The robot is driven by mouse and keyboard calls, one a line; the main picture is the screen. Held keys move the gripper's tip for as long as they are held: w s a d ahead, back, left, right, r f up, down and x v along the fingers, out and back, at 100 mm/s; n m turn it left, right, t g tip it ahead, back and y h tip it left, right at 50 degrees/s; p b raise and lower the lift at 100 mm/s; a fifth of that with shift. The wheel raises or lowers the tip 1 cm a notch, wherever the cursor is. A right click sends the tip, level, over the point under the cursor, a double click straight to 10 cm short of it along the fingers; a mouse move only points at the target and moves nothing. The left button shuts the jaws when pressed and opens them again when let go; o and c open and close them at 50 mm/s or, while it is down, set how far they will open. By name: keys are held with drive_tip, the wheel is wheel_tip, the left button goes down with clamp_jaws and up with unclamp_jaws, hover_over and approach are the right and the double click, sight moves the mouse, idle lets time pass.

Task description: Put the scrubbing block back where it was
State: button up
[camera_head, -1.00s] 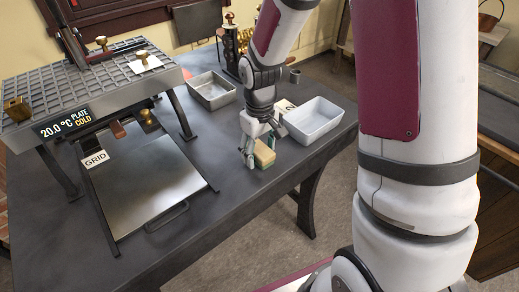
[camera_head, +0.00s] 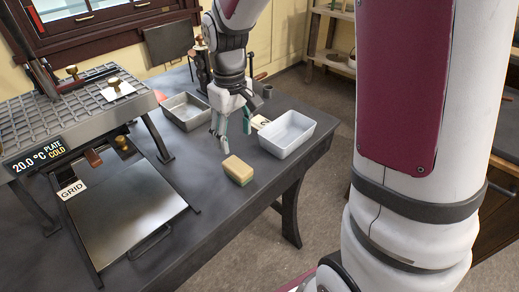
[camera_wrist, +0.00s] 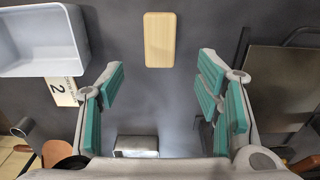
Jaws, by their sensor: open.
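The scrubbing block (camera_head: 238,170) is a tan block with a green layer underneath. It lies on the dark table near the front edge, in front of the white tray. In the wrist view the block (camera_wrist: 160,40) lies upright in the picture, beyond the fingertips and between their lines. My gripper (camera_head: 233,128) is open and empty, above the table and behind the block, apart from it. Its teal finger pads (camera_wrist: 162,85) stand wide apart in the wrist view.
A metal tray (camera_head: 180,115) is behind. Bare table surrounds the block.

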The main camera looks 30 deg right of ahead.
drive_tip(key=s+r+m+t, duration=0.2)
drive_tip(key=s+r, duration=0.8)
drive_tip(key=s, duration=0.2)
drive_tip(key=s+r+m, duration=0.1)
drive_tip(key=s, duration=1.2)
drive_tip(key=shift+m+t, duration=0.3)
drive_tip(key=shift+t, duration=0.1)
drive_tip(key=shift+s+d+r, duration=0.1)
drive_tip(key=shift+r, duration=0.05)
wheel_tip(320, 180, up, 7)
drive_tip(key=t+p, duration=0.1)
drive_tip(key=p, duration=0.4)
